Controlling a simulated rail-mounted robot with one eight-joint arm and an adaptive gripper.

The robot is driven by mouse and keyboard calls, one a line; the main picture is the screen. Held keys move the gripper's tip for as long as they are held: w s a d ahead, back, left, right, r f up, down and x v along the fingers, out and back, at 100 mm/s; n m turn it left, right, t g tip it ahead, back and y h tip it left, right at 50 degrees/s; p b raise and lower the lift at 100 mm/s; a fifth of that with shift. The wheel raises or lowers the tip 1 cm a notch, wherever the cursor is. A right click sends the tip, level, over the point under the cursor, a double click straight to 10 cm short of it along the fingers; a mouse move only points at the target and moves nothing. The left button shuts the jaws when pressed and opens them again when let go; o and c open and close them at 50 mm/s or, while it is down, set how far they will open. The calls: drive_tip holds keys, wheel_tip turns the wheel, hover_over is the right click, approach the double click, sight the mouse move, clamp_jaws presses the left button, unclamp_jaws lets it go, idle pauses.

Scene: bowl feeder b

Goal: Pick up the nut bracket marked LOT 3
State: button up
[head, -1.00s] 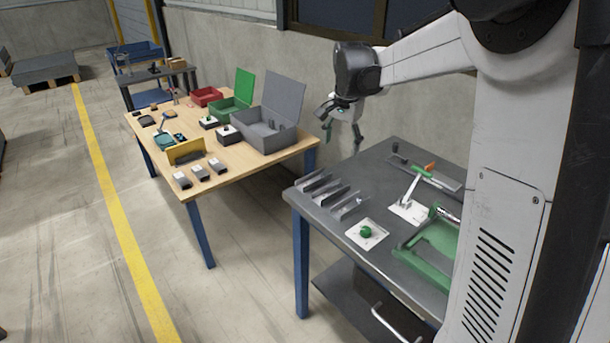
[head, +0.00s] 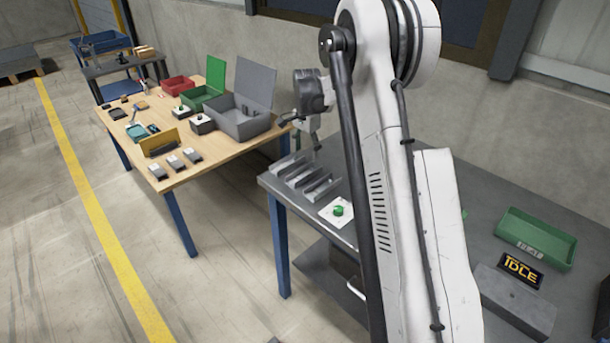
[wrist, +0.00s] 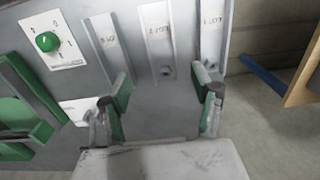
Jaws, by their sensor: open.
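Three grey nut brackets, shaped like channels, lie side by side at the left end of the grey metal table (head: 460,182). In the wrist view they are the left bracket (wrist: 108,42), the middle bracket (wrist: 158,38) and the right bracket (wrist: 212,35). Each bears a small mark, too blurred to read surely. In the head view my gripper (head: 301,132) is above the brackets' far side.
A white plate with a green knob (head: 338,211) is beside the brackets. A green tray (head: 537,238) and an IDLE display (head: 521,268) are farther right on the metal table. A wooden table (head: 215,155) with bins and parts stands to the left.

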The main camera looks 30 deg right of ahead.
sight(305, 169)
drive_tip(key=shift+w+a+f+p, duration=0.1)
drive_tip(key=shift+f+p, duration=0.15)
drive_tip(key=shift+f, duration=1.95)
drive_tip(key=shift+w+f+p, duration=0.1)
drive_tip(key=shift+f+p, duration=0.15)
drive_tip(key=shift+f, duration=1.9)
drive_tip(key=shift+c, duration=0.3)
drive_tip(key=c, duration=1.3)
drive_tip(key=shift+o, duration=0.2)
drive_tip(key=shift+r, duration=0.1)
